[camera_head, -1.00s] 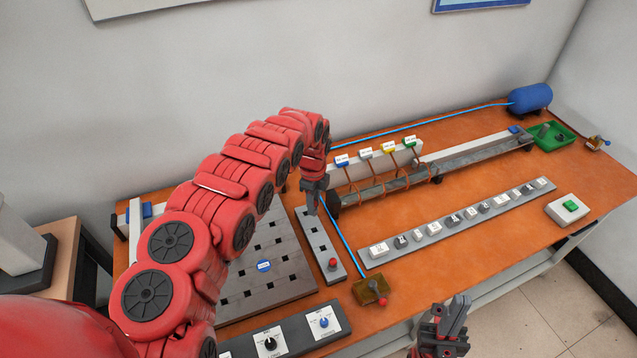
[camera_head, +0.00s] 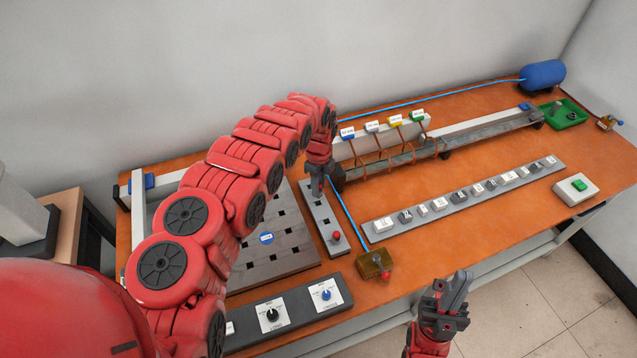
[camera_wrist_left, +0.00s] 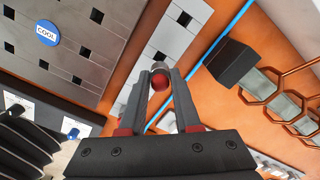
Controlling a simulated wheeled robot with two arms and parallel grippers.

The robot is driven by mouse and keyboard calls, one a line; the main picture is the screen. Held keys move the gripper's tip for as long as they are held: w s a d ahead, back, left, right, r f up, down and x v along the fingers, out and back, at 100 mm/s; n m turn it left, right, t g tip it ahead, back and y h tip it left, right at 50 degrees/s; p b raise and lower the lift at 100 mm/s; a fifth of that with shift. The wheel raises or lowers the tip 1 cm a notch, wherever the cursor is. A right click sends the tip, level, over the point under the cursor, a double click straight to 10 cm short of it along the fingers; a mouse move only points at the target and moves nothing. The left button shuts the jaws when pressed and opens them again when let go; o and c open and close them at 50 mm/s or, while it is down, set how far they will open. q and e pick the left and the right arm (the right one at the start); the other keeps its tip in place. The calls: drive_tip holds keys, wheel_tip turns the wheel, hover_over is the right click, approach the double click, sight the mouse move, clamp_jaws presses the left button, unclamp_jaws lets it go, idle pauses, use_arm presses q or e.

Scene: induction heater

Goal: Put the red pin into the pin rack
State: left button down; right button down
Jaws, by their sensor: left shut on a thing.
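The pin rack (camera_head: 327,226) is a narrow grey strip with square holes, right of the large perforated plate. My left gripper (camera_head: 316,190) is over the far part of the rack. It is shut on another red pin (camera_wrist_left: 160,82), whose round red head shows between the fingers. The pin's lower end is hidden, so I cannot tell whether it is in a hole. My right gripper (camera_head: 452,287) is off the table's front edge, away from the rack; its jaw gap is unclear.
The perforated plate (camera_head: 275,262) with a blue COOL label lies left of the rack. A dark block and coil rail (camera_head: 390,160) stand right of the gripper, with a blue hose (camera_head: 345,215) between. A brass-coloured box with a red knob (camera_head: 374,264) sits near the front edge.

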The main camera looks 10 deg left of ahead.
use_arm(q)
drive_tip(key=shift+f+b, duration=1.15)
drive_tip(key=shift+f, duration=0.8)
drive_tip(key=shift+f+b, duration=0.4)
drive_tip(key=shift+f, duration=0.05)
drive_tip(key=c, duration=0.5)
unclamp_jaws()
drive_tip(key=shift+c, duration=0.2)
wheel_tip(320, 180, up, 8)
drive_tip(key=shift+w+b, duration=0.1)
drive_tip(key=shift+b, duration=1.1)
wheel_tip(320, 180, up, 9)
drive_tip(key=shift+r, duration=0.2)
